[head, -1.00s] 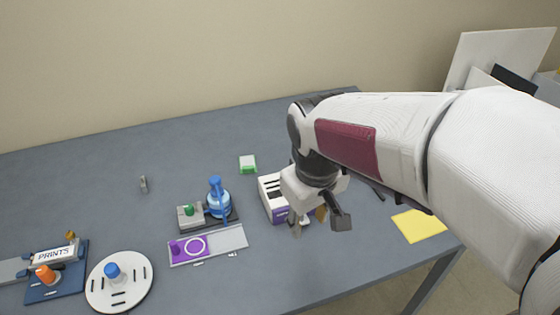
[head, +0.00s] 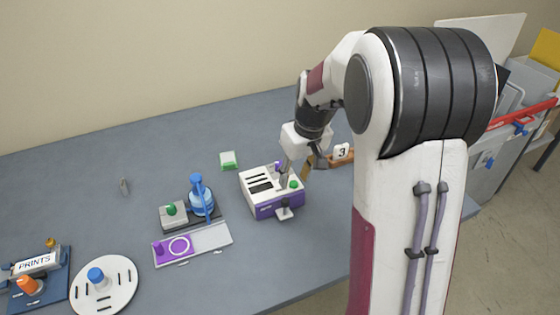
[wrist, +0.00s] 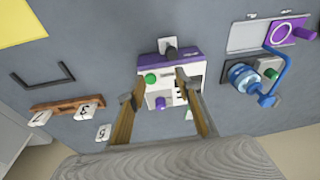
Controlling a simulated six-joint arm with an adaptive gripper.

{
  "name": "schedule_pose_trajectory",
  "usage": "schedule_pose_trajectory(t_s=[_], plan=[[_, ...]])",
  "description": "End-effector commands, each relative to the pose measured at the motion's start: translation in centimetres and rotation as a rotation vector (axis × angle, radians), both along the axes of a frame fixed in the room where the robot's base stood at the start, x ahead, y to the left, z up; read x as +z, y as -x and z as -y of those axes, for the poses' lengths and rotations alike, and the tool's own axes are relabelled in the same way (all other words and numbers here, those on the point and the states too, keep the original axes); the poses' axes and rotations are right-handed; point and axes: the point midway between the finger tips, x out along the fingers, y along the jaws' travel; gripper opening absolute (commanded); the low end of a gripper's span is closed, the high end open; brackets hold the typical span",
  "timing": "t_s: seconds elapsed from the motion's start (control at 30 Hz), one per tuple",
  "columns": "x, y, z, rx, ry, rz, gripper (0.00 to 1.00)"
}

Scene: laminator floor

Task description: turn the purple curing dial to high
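A white and purple box (head: 262,205) stands mid-table with slots on top. My gripper (wrist: 158,87) is open and empty above the box. In the wrist view the purple knob shows between the two spread fingers, apart from both. Another purple knob (head: 158,249) sits on a purple panel with a white ring (head: 179,246), left of the box. I cannot read any dial marks.
A blue bottle (head: 200,196) on a dark base is left of the box. A green-and-white block (head: 229,160) lies behind. A wooden holder with number tiles (head: 341,153) is at right. A round white plate (head: 105,285) lies front left.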

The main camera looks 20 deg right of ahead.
Motion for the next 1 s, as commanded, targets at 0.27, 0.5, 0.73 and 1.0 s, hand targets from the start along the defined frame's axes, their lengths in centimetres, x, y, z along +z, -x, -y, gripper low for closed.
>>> schedule_pose_trajectory(t_s=[0.27,0.5,0.73,1.0], plan=[[0.4,-6.2,1.7,0.061,-0.012,0.122,0.35],[2.0,-8.4,1.7,0.137,0.009,0.198,0.35],[2.0,-8.4,1.7,0.167,0.019,0.202,0.35],[1.9,-8.4,1.7,0.167,0.019,0.201,0.35]])
